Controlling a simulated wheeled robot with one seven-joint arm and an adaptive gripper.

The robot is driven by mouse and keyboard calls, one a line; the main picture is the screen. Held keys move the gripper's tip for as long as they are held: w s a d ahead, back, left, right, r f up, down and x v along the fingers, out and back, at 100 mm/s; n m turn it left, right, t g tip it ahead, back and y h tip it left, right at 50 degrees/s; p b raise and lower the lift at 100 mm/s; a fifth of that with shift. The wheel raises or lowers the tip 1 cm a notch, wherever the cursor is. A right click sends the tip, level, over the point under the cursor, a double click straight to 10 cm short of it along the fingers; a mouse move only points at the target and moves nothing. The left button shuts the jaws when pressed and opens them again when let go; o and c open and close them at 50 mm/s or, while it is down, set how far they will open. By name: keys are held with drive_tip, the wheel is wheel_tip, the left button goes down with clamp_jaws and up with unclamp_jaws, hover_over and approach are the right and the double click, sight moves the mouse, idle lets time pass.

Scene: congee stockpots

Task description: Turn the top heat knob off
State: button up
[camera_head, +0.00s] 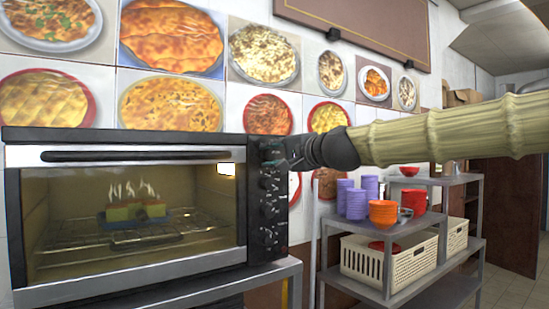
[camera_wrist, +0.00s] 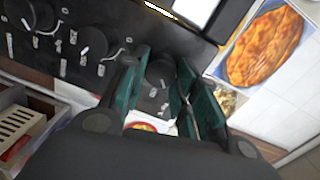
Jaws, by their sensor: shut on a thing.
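The oven (camera_head: 120,139) stands at the left in the head view. Its dark control panel (camera_head: 268,235) carries a column of heat knobs on the right side. My gripper (camera_head: 274,155) is at the top of this column and hides most of the top knob. In the wrist view, the dark round top heat knob (camera_wrist: 160,74) sits between the green pads of my gripper (camera_wrist: 163,66), which is shut on it. The knob's exact setting cannot be read. Other knobs, such as the one below it (camera_wrist: 93,42), show white pointer marks.
Steaming food (camera_head: 136,209) sits on a rack behind the oven's glass door. A lit lamp (camera_head: 226,169) shows inside. To the right, a grey shelf (camera_head: 400,228) holds purple cups (camera_head: 357,204), orange bowls (camera_head: 383,214) and woven baskets (camera_head: 400,268). Food pictures cover the wall behind.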

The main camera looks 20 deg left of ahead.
drive_tip(key=n+b, duration=0.1)
drive_tip(key=n, duration=0.3)
drive_tip(key=n+b, duration=0.1)
drive_tip(key=n, duration=0.3)
drive_tip(key=shift+n+t, duration=0.4)
idle(0.5)
drive_tip(key=o, duration=1)
drive_tip(key=shift+s, duration=0.1)
drive_tip(key=v, duration=1.2)
drive_tip(key=shift+r, duration=0.25)
